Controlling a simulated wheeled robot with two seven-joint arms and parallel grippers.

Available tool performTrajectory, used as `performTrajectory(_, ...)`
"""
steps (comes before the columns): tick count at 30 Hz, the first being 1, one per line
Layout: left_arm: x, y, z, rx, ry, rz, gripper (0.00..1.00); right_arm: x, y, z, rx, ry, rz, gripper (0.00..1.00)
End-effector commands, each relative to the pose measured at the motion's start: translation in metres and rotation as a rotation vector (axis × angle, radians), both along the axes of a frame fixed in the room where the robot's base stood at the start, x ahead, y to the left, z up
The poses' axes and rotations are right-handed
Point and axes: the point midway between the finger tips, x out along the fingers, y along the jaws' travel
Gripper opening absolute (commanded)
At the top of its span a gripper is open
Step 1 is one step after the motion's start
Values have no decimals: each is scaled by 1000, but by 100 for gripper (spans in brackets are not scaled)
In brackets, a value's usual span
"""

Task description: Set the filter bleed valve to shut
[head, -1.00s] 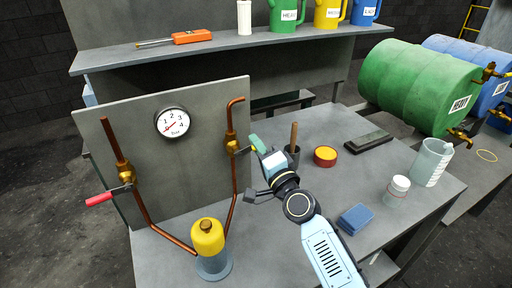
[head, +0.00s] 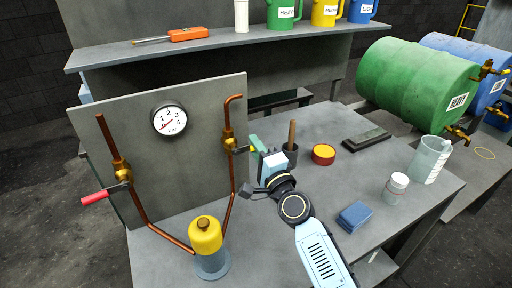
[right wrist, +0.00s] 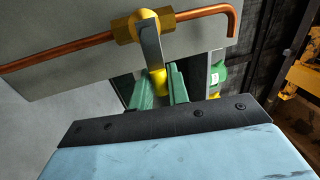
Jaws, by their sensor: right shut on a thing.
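A brass valve (head: 229,143) sits on the right copper pipe of the grey panel. Its grey lever (right wrist: 151,42) ends in a yellow grip (right wrist: 157,80). My right gripper (right wrist: 160,88) has its green fingers on both sides of the yellow grip and is shut on it. In the head view the right gripper (head: 257,145) is just right of this valve and hides most of the grip. A second brass valve (head: 122,169) with a red-ended lever (head: 95,197) is on the left pipe. No label tells which is the bleed valve. My left gripper is not in view.
A gauge (head: 169,120) is on the panel (head: 190,160). A yellow filter (head: 206,236) stands below, between the pipes. Close to the gripper are a dark cup (head: 291,154) with a wooden handle and a red-yellow tin (head: 323,154). A blue block (head: 354,215) lies nearer.

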Motion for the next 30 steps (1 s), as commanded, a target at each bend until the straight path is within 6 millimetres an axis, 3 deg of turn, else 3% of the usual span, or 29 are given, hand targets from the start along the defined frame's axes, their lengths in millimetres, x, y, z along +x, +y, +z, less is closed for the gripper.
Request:
performTrajectory(1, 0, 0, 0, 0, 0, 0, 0, 0, 0, 1, 3, -1, 1, 18)
performTrajectory(5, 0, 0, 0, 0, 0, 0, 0, 0, 0, 1, 3, -1, 0, 35)
performTrajectory(17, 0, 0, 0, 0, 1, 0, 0, -6, -3, -2, 0, 1, -1, 36)
performTrajectory(30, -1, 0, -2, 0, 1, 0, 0, -86, -35, -20, -3, 1, 0, 36)
